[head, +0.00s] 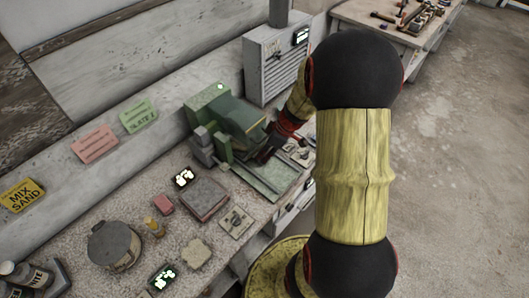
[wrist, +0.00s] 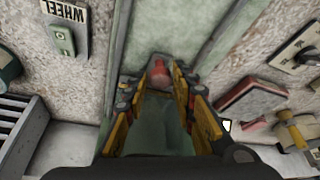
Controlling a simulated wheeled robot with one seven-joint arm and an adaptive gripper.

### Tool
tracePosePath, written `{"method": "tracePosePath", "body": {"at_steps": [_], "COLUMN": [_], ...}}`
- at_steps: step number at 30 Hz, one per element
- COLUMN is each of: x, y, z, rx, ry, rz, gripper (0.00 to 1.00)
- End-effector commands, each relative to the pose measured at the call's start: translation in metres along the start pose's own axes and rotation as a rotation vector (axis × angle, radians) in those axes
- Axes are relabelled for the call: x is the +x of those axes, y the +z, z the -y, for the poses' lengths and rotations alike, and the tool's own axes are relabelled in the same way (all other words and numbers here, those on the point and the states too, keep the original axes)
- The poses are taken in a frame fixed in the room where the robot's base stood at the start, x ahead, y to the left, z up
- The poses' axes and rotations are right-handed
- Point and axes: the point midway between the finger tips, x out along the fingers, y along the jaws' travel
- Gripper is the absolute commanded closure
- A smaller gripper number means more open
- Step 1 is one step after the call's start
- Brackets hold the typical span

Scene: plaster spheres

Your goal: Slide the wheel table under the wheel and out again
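The green grinding machine (head: 215,128) stands on the bench in the head view, with a dark green hood over its upper part. I cannot make out the wheel itself. The wheel table (head: 272,183) is the long pale green bed at the machine's front; its rails (wrist: 222,40) show in the wrist view. A red knob (wrist: 160,71) stands on the green surface. My gripper (wrist: 154,82) has its yellow fingers spread, with the knob between or just beyond the tips. I cannot tell whether they touch it. In the head view my arm partly hides the gripper (head: 268,154).
A switch plate (wrist: 61,39) labelled WHEEL lies left of the machine in the wrist view. A grey vented cabinet (head: 276,64) stands behind it. A dark flat block (head: 205,199), a pink block (head: 163,204) and a lidded pot (head: 113,246) sit on the near bench.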

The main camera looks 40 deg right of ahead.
Motion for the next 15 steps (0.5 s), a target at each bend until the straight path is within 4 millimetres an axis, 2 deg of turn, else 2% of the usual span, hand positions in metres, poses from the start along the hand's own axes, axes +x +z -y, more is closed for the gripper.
{"method": "tracePosePath", "body": {"at_steps": [12, 15], "x": [-0.0001, -0.0001], "y": [0.0001, 0.0001], "z": [0.0001, 0.0002], "rx": [0.0, 0.0], "ry": [0.0, -0.001], "rz": [0.0, 0.0], "gripper": [0.99, 1.0]}}
